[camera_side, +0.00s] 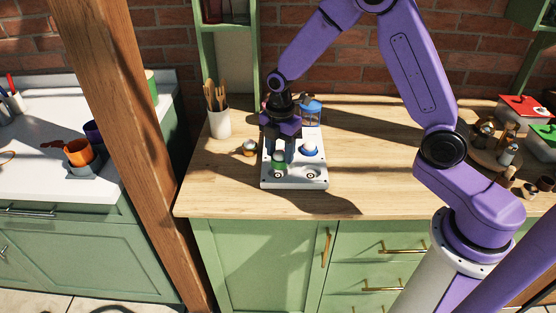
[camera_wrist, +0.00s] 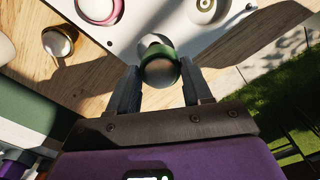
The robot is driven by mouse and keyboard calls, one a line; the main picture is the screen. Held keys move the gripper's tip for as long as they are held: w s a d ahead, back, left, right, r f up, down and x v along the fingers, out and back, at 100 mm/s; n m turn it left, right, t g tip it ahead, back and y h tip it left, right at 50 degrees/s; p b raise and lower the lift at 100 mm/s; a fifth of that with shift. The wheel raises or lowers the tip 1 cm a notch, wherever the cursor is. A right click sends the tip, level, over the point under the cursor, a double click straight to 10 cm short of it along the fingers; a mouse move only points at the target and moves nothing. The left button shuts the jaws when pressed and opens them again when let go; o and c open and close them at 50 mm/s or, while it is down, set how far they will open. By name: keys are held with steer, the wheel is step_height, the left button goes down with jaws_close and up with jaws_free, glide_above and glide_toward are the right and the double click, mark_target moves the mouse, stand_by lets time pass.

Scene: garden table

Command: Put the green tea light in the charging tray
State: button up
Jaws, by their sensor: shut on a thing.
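The green tea light (camera_wrist: 161,54) is between my gripper's fingertips (camera_wrist: 160,82) in the wrist view, and my gripper is shut on it. In the side view the green tea light (camera_side: 279,156) shows low under my gripper (camera_side: 280,152), over the front left part of the white charging tray (camera_side: 322,181). I cannot tell whether its base touches the tray. The tray (camera_wrist: 146,17) fills the top of the wrist view. A ringed well (camera_side: 311,175) at its front right is empty. A blue tea light (camera_side: 309,149) stands behind that well.
A brass-coloured tea light (camera_side: 249,148) stands on the wooden worktop left of the tray. A blue lantern (camera_side: 311,112) is at the tray's back. A white pot of wooden utensils (camera_side: 219,122) stands at back left.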

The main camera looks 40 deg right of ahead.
steer(key=shift+w+f, duration=0.35)
steer(key=shift+f, duration=1.6)
steer(key=shift+f, duration=0.15)
steer(key=o, duration=1)
